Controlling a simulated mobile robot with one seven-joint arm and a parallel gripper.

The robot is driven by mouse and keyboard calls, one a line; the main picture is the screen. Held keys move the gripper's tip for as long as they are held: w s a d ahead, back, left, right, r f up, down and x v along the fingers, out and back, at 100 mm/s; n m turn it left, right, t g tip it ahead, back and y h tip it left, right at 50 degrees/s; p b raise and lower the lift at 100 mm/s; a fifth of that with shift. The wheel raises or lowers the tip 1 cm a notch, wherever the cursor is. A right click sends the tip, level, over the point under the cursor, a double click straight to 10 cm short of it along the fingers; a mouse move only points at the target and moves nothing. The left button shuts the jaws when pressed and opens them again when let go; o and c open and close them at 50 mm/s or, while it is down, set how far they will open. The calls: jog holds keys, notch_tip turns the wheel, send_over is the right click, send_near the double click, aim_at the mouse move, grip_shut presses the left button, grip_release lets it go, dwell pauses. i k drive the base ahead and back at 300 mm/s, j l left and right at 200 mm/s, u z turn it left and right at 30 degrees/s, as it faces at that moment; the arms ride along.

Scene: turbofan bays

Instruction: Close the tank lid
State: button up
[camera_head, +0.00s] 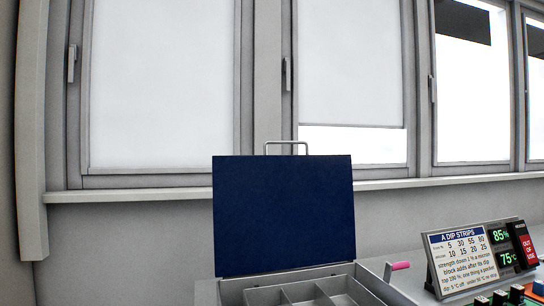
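A dark blue rectangular lid (284,216) stands upright, open, at the rear of a grey box or tank (375,281). A thin metal handle (287,144) rises above the lid's top edge. The box has grey dividers that split it into compartments; its front and lower part are cut off by the bottom of the picture. I cannot tell whether the compartments hold anything. A pink-tipped grip (400,266) shows just right of the box; I cannot tell what it is fixed to. My gripper is not in view.
Right of the box stands a tilted sign (470,258) headed "A DIP STRIPS". Beside it are a green-digit display (503,248) and a red panel marked out of use (525,244). Coloured blocks (513,294) lie at the bottom right corner. A wall with windows and a sill (120,193) is behind.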

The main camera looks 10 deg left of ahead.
aim_at(271, 213)
jog(key=i+j+z, duration=0.15)
jog(key=j, duration=0.35)
jog(key=j+z, duration=0.1)
jog(key=j, duration=0.4)
jog(key=i+j+z, duration=0.1)
jog(key=j, duration=0.2)
jog(key=i+j+z, duration=0.1)
jog(key=j, duration=0.25)
jog(key=i+j+z, duration=0.1)
jog(key=i+j, duration=0.1)
jog(key=j, duration=0.1)
